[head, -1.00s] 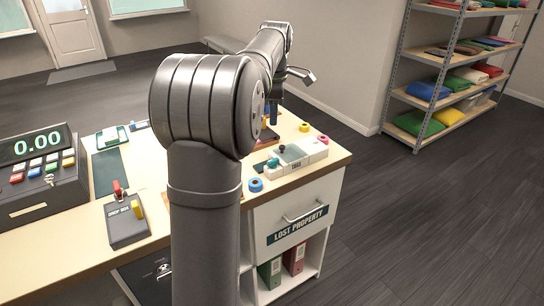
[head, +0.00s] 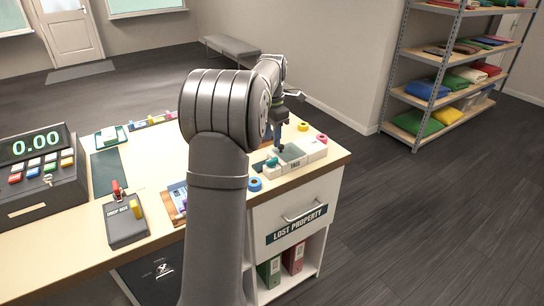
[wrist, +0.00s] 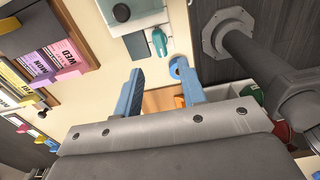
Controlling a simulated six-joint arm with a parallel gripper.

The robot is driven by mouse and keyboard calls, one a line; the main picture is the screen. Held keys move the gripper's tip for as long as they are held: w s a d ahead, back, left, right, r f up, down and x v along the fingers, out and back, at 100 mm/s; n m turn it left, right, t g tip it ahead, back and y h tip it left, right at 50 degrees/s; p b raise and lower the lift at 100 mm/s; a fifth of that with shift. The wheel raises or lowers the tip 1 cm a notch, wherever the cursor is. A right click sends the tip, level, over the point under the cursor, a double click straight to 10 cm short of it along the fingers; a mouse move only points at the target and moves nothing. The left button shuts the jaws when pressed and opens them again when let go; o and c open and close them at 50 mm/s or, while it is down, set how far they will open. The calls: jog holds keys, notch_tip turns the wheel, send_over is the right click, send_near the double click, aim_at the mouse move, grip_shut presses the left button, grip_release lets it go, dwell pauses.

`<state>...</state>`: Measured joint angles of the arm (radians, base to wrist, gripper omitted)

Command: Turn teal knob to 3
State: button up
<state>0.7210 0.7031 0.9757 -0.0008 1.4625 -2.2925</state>
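In the wrist view the teal knob (wrist: 159,42) shows as a narrow grip at the end of the device, beyond my fingertips. My gripper (wrist: 157,78) is open, with its two blue fingers apart and nothing held between them. I cannot read any numbers around the knob.
A blue tape roll (head: 255,184) lies left of the device, with pink (head: 321,139) and yellow (head: 303,126) rolls behind it. A board of day cards (wrist: 62,55) is at the left in the wrist view. A DROP BOX unit (head: 125,222) and a till (head: 40,172) stand further left.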

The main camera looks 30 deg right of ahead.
aim_at(272, 159)
notch_tip(272, 159, down, 8)
jog(key=shift+f, duration=0.1)
jog(key=shift+c, duration=0.3)
grip_shut()
